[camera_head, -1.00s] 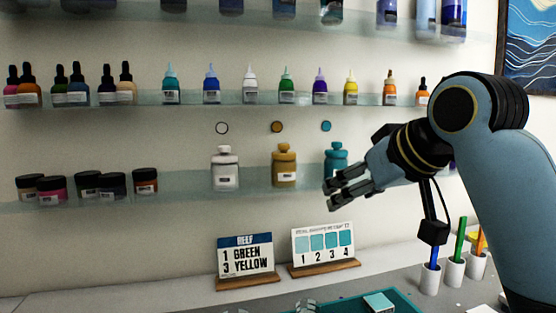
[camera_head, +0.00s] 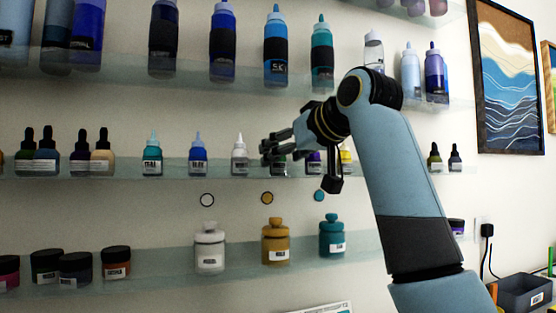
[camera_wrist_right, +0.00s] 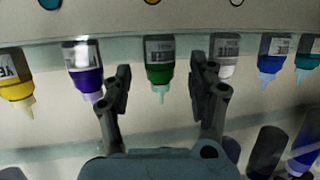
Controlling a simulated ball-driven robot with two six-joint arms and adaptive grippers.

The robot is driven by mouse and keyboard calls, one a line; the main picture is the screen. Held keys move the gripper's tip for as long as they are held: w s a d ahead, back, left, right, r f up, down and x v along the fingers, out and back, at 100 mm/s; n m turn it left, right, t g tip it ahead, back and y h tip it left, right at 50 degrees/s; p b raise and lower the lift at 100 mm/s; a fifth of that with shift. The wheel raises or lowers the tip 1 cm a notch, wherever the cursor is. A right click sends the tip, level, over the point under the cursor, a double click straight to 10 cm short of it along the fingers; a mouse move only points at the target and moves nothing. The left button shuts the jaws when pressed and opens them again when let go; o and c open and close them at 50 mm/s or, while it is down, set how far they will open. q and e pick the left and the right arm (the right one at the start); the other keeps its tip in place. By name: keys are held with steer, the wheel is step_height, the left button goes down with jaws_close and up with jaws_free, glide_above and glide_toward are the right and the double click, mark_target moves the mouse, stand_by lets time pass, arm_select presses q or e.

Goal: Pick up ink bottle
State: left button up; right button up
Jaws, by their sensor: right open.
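A row of small ink bottles with pointed caps stands on the middle glass shelf. In the head view these are teal (camera_head: 152,158), blue (camera_head: 198,160), white (camera_head: 239,158), purple (camera_head: 313,164) and yellow (camera_head: 346,157); the green one is mostly behind my right gripper (camera_head: 268,149). In the right wrist view, where bottles appear cap-down, the green bottle (camera_wrist_right: 160,66) shows between the open fingers of my right gripper (camera_wrist_right: 162,84). The fingers do not visibly touch it. The purple (camera_wrist_right: 84,66) and white (camera_wrist_right: 225,62) bottles are close on either side. My left gripper is out of view.
Larger bottles stand on the upper shelf (camera_head: 120,78). The lower shelf (camera_head: 170,262) holds dark-lidded jars (camera_head: 75,266) and white (camera_head: 209,250), ochre (camera_head: 275,243) and teal (camera_head: 332,238) bottles. Dropper bottles (camera_head: 102,153) stand at left. A framed picture (camera_head: 506,80) hangs at right.

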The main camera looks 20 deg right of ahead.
steer(key=x, duration=0.3)
steer(key=shift+f, duration=0.1)
jaws_close()
